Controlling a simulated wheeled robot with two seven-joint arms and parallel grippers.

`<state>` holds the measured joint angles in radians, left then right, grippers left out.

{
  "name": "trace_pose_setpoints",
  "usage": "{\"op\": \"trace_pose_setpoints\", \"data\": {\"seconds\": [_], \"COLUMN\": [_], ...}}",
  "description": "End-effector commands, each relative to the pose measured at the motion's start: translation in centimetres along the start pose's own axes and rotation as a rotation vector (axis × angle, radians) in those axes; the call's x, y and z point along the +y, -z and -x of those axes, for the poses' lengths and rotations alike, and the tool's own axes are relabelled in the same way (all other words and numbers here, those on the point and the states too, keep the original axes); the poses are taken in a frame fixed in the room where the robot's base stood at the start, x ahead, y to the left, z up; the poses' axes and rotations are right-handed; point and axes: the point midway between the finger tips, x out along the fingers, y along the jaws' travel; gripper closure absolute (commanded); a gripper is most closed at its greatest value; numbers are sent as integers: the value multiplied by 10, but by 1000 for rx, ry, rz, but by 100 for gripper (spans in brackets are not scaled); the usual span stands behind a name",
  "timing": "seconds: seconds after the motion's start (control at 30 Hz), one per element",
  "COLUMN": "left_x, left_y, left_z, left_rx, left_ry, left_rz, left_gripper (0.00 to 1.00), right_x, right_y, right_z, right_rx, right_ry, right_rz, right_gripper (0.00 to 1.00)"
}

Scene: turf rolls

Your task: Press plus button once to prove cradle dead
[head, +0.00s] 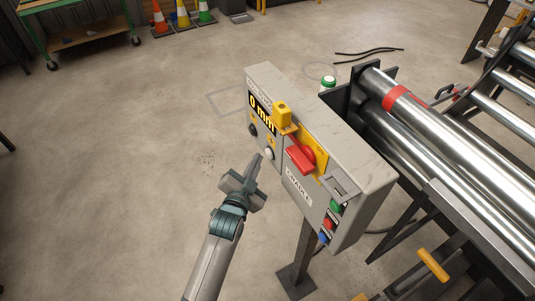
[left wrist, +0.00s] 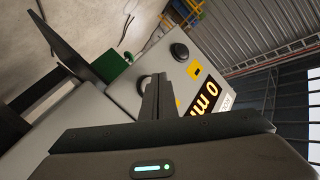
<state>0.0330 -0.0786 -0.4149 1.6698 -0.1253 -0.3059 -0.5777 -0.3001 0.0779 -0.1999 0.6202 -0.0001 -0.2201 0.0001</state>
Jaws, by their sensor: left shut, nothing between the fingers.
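The grey control box (head: 320,160) stands on a post, its display (head: 262,112) reading "0 mm". Below the display are a dark round button (head: 253,130) and a pale round button (head: 268,153), each beside a small yellow label too small to read for a plus sign. My left gripper (head: 260,160) is shut and empty, its tips close to the pale button. In the left wrist view the closed fingers (left wrist: 157,98) overlap the pale button (left wrist: 146,80); contact cannot be told. The dark button (left wrist: 180,51) is clear of them. My right gripper is not in view.
A red rotary handle (head: 300,158), a yellow block (head: 283,115) and green, red and blue buttons (head: 329,223) are on the box. Large steel rollers (head: 430,125) stand to its right. Open floor (head: 120,180) lies to the left.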

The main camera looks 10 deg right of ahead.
Motion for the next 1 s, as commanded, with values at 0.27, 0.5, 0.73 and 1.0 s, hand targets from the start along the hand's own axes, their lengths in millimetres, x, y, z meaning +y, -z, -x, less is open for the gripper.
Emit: {"op": "trace_pose_setpoints", "data": {"seconds": [0.27, 0.5, 0.73, 1.0], "left_x": [0, 0, 0, 4], "left_y": [0, 0, 1, 4], "left_z": [0, 0, -1, -6], "left_rx": [0, 0, 0, 0], "left_ry": [0, 0, 0, 0], "left_rz": [0, 0, 0, 0], "left_gripper": [100, 100, 100, 100], "right_x": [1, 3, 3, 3], "right_y": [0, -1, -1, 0], "right_z": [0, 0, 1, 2], "right_rx": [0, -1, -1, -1], "right_ry": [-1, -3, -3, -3], "right_rz": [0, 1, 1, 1], "right_gripper": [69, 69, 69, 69]}}
